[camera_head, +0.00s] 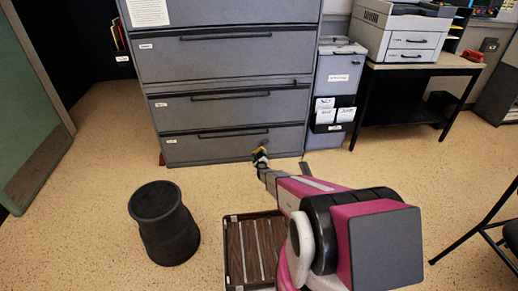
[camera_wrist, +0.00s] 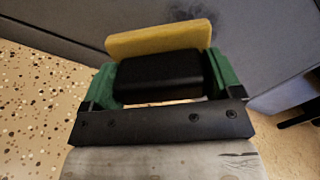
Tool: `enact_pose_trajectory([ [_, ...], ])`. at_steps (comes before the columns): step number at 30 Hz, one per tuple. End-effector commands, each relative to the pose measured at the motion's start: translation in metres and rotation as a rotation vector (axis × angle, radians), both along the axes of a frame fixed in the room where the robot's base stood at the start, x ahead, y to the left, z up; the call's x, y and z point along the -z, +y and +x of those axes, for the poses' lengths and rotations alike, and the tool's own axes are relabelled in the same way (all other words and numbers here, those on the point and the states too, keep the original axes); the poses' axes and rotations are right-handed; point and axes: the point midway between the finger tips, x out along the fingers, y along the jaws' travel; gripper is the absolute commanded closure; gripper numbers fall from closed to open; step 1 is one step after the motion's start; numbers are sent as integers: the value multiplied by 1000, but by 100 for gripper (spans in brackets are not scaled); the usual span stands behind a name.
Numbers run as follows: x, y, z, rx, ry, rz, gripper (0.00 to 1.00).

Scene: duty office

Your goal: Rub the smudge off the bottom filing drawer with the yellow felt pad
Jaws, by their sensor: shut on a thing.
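My gripper (camera_head: 260,160) is at the front of the bottom filing drawer (camera_head: 215,151), near its right part. In the wrist view my gripper (camera_wrist: 163,78) has its green fingers shut on the black block of the yellow felt pad (camera_wrist: 160,38). The pad's yellow edge faces the grey drawer front (camera_wrist: 265,50); I cannot tell whether it touches. The pad shows small and yellow in the head view (camera_head: 260,150). A faint dark smudge (camera_wrist: 188,11) shows on the drawer front just beyond the pad; the pad may hide part of it.
A black round stool (camera_head: 165,222) stands on the floor at left. A grey bin (camera_head: 336,75) with paper pockets stands right of the cabinet, then a table with a printer (camera_head: 400,30). A chair (camera_head: 500,225) is at far right.

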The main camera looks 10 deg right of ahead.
Motion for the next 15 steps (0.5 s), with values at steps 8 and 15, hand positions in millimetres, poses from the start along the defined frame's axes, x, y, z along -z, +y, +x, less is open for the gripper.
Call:
enact_pose_trajectory([
  [8,8,0,4,0,-1,7,37],
  [15,8,0,22,0,-1,6,37],
])
